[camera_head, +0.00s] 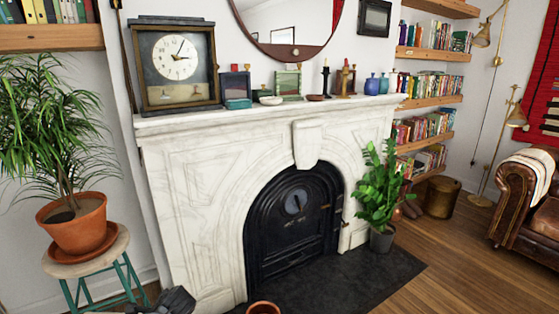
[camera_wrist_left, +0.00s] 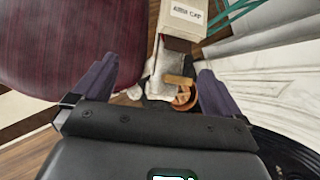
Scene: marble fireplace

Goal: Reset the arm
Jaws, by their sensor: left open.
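My left gripper (camera_wrist_left: 155,90) shows in the left wrist view with its two dark purple fingers spread wide apart. Nothing is held between them. Beyond the gap, a small light-brown ringed object (camera_wrist_left: 183,92) shows farther off; I cannot tell what it is. In the head view, only a dark grey part, probably of my left arm, shows at the bottom edge, left of the hearth; the fingers cannot be made out there. My right gripper is in neither view.
The white marble fireplace (camera_head: 195,190) fills the middle, its mantel holding a clock (camera_head: 178,62) and small ornaments. A potted plant (camera_head: 78,222) stands on a stool (camera_head: 62,268) at left. A terracotta pot (camera_head: 262,308) is at the bottom edge. Wood floor (camera_head: 450,265) is open at right.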

